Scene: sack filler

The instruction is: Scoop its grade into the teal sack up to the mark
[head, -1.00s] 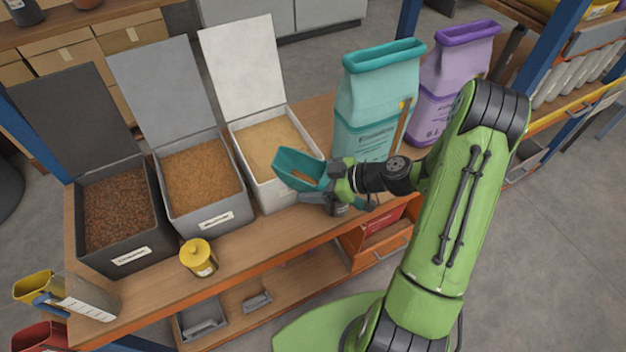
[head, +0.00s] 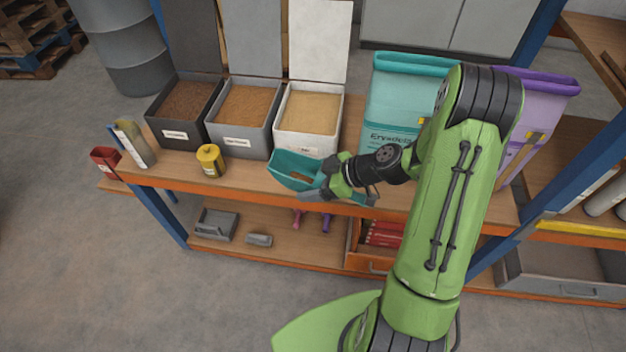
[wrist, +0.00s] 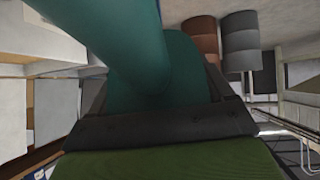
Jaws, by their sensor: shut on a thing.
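The teal sack (head: 392,112) stands open-topped on the bench at the back right, partly hidden behind my arm. My gripper (head: 330,182) is shut on the handle of a teal scoop (head: 284,167). The scoop is in front of the white bin (head: 303,146), apart from the sack and to its left. A little brown material (head: 299,176) shows in the scoop. The white bin holds pale tan grain, the grey bin (head: 238,141) orange-brown grain, and the dark bin (head: 176,134) dark brown grain. In the wrist view the scoop (wrist: 110,45) fills the upper middle. The sack's mark and fill level are not visible.
A purple sack (head: 545,98) stands right of the teal one. A yellow canister (head: 210,161), a jug (head: 135,146) and a red scoop-like container (head: 105,160) are at the left. The bin lids stand open behind. Blue posts (head: 583,165) frame the right side. Floor in front is clear.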

